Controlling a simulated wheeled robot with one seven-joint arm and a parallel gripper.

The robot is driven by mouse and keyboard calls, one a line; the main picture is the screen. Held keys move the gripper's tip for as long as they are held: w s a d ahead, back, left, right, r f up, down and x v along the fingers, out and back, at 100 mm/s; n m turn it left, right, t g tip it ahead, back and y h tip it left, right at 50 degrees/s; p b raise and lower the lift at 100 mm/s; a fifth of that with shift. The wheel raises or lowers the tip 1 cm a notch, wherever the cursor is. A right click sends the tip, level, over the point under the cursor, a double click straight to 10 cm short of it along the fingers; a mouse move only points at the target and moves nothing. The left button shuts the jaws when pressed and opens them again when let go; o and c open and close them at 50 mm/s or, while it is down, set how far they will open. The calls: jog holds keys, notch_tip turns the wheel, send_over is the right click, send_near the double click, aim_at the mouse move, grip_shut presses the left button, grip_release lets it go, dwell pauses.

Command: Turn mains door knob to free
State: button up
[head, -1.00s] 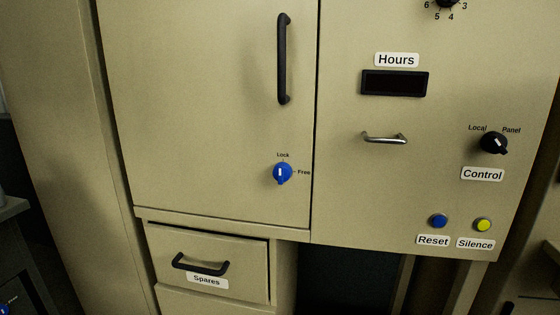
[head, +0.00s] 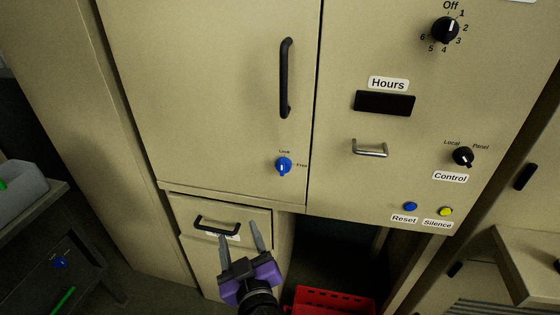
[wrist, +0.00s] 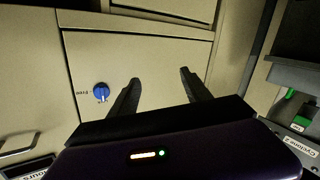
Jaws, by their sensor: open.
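A blue knob (head: 284,166) sits low on the tall beige door (head: 215,90), with "Lock" printed above it and "Free" to its right. Its white mark stands about upright, in line with "Lock". The knob also shows in the wrist view (wrist: 101,92), left of the fingers, where the "Free" label appears turned over. No label naming the mains door is readable. My gripper (head: 240,233) is open and empty, in front of the drawer below and left of the knob. In the wrist view its fingers (wrist: 160,78) are apart, touching nothing visible.
A black door handle (head: 286,78) stands above the knob. The right panel carries a metal handle (head: 370,149) and a control switch (head: 463,157). A drawer (head: 190,212) lies below the door. Another blue knob (head: 61,263) is at lower left. A red crate (head: 333,300) stands below.

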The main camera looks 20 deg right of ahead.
jog(key=w+d+r+m+h+p, duration=0.25)
jog(key=w+r+h, duration=0.3)
jog(key=r, duration=0.35)
jog(key=m+g+h, duration=0.2)
jog(key=m+h, duration=0.3)
jog(key=m, duration=0.1)
send_near(281, 170)
jog(key=x, duration=0.2)
jog(key=p+x, duration=0.1)
jog(key=x, duration=0.6)
jog(key=shift+d, duration=0.1)
grip_shut()
